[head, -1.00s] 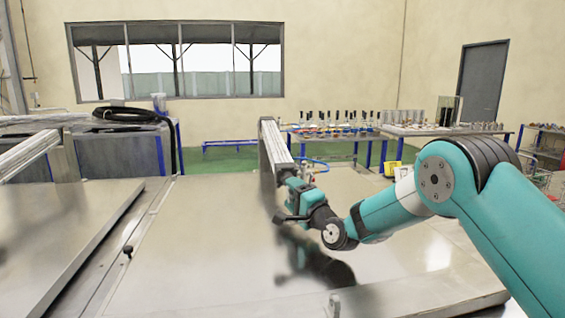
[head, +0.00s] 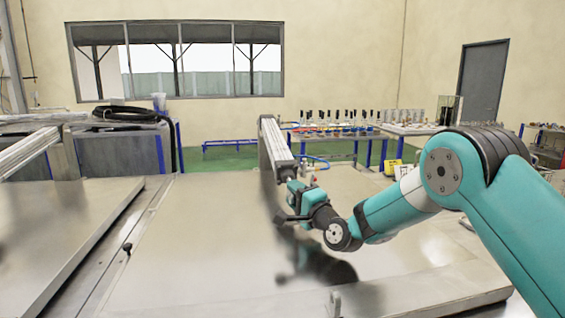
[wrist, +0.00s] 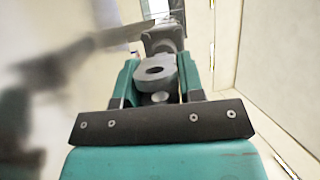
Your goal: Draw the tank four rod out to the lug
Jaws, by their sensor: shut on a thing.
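A pneumatic cylinder (head: 274,143) stands out over the steel lid (head: 210,215), its near end facing my gripper (head: 292,188). My gripper is shut on the grey rod end (wrist: 155,74), an eye with a round hole, which sits between the teal fingers in the wrist view. A short piece of bare rod (head: 286,176) shows between the cylinder and my gripper. The cylinder's end block also shows just past the eye in the wrist view (wrist: 163,40). A small upright metal lug (head: 334,302) stands near the lid's front edge, well apart from the rod end.
Another steel lid (head: 60,225) with its own cylinder (head: 28,150) lies at the left. A small dark knob (head: 127,248) stands in the gap between the lids. The lid surface between my gripper and the lug looks clear.

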